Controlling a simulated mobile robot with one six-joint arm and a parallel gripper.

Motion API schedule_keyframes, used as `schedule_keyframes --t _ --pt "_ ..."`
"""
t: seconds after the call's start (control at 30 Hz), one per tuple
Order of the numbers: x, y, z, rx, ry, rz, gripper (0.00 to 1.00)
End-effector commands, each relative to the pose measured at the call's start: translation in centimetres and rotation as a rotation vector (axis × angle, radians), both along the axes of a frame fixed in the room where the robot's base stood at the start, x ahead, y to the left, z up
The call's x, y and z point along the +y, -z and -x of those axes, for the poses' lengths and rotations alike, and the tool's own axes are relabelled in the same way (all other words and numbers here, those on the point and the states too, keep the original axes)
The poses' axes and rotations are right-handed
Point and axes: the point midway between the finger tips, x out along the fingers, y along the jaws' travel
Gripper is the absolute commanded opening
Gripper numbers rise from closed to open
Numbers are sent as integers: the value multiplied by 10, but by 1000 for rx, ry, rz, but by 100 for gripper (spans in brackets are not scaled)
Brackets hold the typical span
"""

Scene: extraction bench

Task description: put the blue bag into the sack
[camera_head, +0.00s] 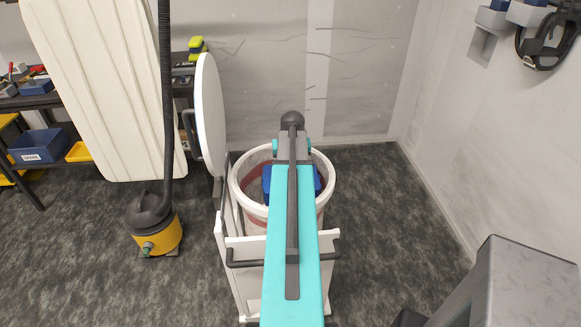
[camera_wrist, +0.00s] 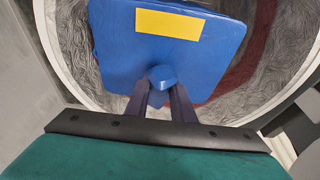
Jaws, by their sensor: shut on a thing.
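The blue bag (camera_wrist: 165,60) has a yellow label and a small knob-like tied end, and my gripper (camera_wrist: 160,85) is shut on that end in the wrist view. In the head view the blue bag (camera_head: 266,180) shows on both sides of my arm, over the mouth of the sack. The sack (camera_head: 243,212) is a pale round liner with a thick white rim, in a white frame. In the wrist view the sack (camera_wrist: 275,70) surrounds the bag, with a dark red band inside. My gripper is mostly hidden by my arm in the head view. How deep the bag hangs is unclear.
A round white lid (camera_head: 211,115) stands upright left of the sack. A yellow vacuum (camera_head: 155,228) with a black hose stands further left, by a large white panel (camera_head: 100,85). A grey cabinet (camera_head: 520,285) is at the lower right. Floor right of the sack is clear.

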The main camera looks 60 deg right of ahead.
Motion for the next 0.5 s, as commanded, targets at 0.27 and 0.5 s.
schedule_keyframes --t 0.27,0.5 --pt "0 4 -1 -1 0 2 0" --pt "0 8 -1 -2 0 2 0"
